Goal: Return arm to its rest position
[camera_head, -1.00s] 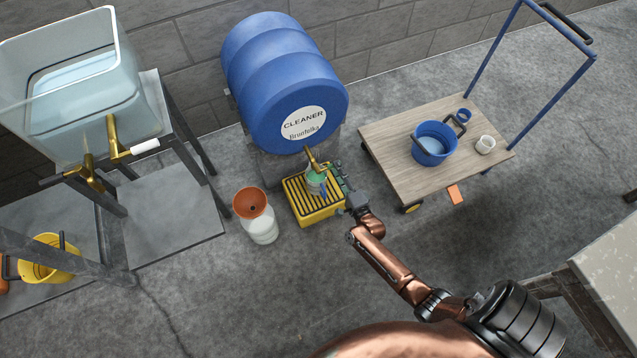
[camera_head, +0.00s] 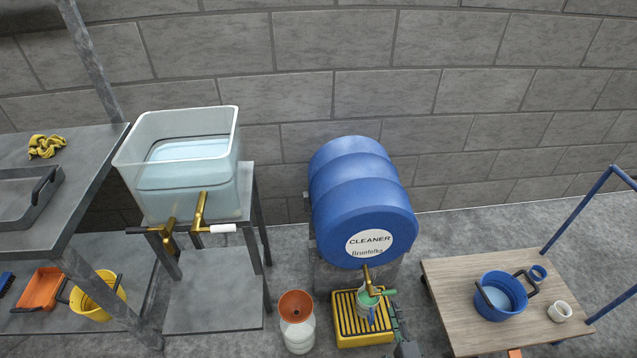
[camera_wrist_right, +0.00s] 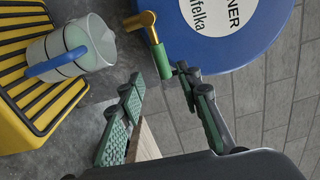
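My right gripper (camera_head: 397,318) is at the bottom edge of the head view, just right of the jug and the drum's tap. In the right wrist view its two green-padded fingers (camera_wrist_right: 162,82) are apart with nothing between them. The brass tap (camera_head: 369,283) with a green handle (camera_wrist_right: 163,62) is just beyond the fingertips; I cannot tell whether they touch. A jug (camera_head: 364,310) with a blue handle and pale green contents stands on the yellow drip tray (camera_head: 345,331) under the tap. Most of my right arm is out of the picture. My left gripper is not in view.
The blue cleaner drum (camera_head: 362,195) lies behind the tray. An orange funnel (camera_head: 296,306) sits on a bottle to its left. A wooden cart (camera_head: 450,290) with a blue bucket (camera_head: 500,296) stands right. A clear tank (camera_head: 190,190) on a stand is left.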

